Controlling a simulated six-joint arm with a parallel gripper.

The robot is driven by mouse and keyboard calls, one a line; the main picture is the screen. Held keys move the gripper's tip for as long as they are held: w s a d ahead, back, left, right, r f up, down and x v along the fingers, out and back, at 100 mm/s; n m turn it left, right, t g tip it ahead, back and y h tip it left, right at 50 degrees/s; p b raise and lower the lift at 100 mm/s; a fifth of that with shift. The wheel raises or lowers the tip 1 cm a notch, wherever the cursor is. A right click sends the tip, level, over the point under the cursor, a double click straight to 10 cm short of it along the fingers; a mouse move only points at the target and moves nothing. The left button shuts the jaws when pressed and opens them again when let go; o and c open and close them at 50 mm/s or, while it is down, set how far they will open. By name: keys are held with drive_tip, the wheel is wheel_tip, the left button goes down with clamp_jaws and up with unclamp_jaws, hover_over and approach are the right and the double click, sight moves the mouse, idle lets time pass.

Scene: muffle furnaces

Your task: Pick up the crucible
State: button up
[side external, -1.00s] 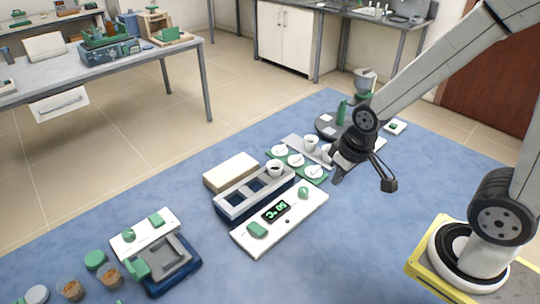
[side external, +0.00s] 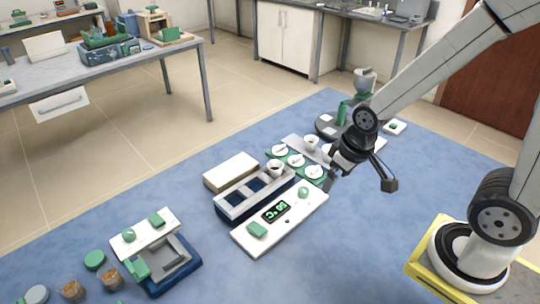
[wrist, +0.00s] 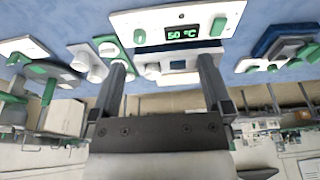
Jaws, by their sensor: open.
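White cup-shaped crucibles show in the side view. One with a dark inside (side external: 276,168) stands upright at the far right end of the blue-and-white block furnace (side external: 232,213). Another white crucible (side external: 311,142) stands on the grey plate behind, and one more (side external: 326,149) is partly hidden by my arm. My gripper (side external: 329,184) hangs right of the furnace, above the mat, apart from the crucibles. In the wrist view my gripper (wrist: 162,62) has its two fingers wide apart with nothing held between them. White cups (wrist: 97,72) show left of the fingers there.
A white control panel (side external: 300,211) with a green display lies in front of the furnace. A green tray (side external: 278,152) holds white dishes. A beige slab (side external: 231,171) lies behind the furnace. A blue-and-white device (side external: 186,262) stands front left. Blue mat is clear at right front.

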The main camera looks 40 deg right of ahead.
drive_tip(key=n+g+y, duration=0.2)
drive_tip(key=n, duration=1.2)
approach(275, 165)
drive_tip(key=s+a, duration=0.1)
drive_tip(key=a, duration=0.1)
drive_tip(key=shift+m, duration=0.3)
drive_tip(key=shift+a+f, duration=0.2)
drive_tip(key=shift+f, duration=1.15)
drive_tip(key=shift+a+f, duration=0.2)
drive_tip(key=shift+f, duration=1.2)
drive_tip(key=shift+a+f, duration=0.15)
drive_tip(key=shift+f, duration=1.2)
drive_tip(key=c, duration=1.2)
